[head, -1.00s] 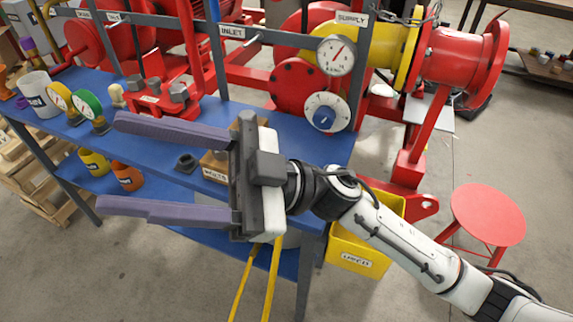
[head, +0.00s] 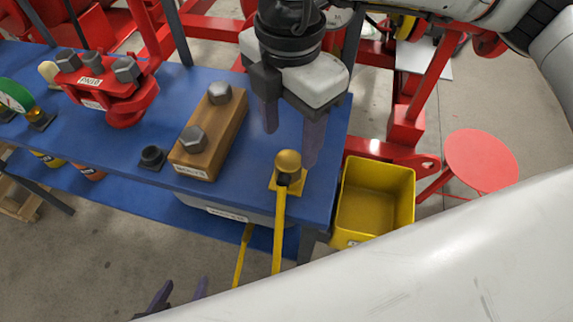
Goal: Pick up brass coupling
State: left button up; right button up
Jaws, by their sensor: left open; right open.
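A brass-coloured, round-topped piece (head: 288,161), which looks like the brass coupling, stands at the front right of the blue bench (head: 235,170). It sits over a small yellow plate (head: 296,182), with a dark part just under it. My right gripper (head: 290,148) points down from the top centre, open and empty. Its fingers appear to either side of and behind the brass piece; I cannot tell the height gap. My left gripper (head: 178,291) shows only its dark purple fingertips at the bottom edge, apart and empty. My white arm hides the lower right.
A wooden block (head: 211,140) with two large bolts stands left of the brass piece, beside a small black fitting (head: 152,157). A red flange assembly (head: 112,85) is further left. A yellow bin (head: 375,200) and a red stool (head: 482,160) are to the right.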

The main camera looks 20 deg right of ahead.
aim_at(288, 160)
jog(key=shift+f+p, duration=0.5)
jog(key=shift+f, duration=3.05)
jog(key=shift+a, duration=0.1)
jog(key=c, duration=1.3)
jog(key=shift+o, duration=0.2)
jog(key=shift+r+b, duration=0.4)
jog(key=shift+r, duration=4.65)
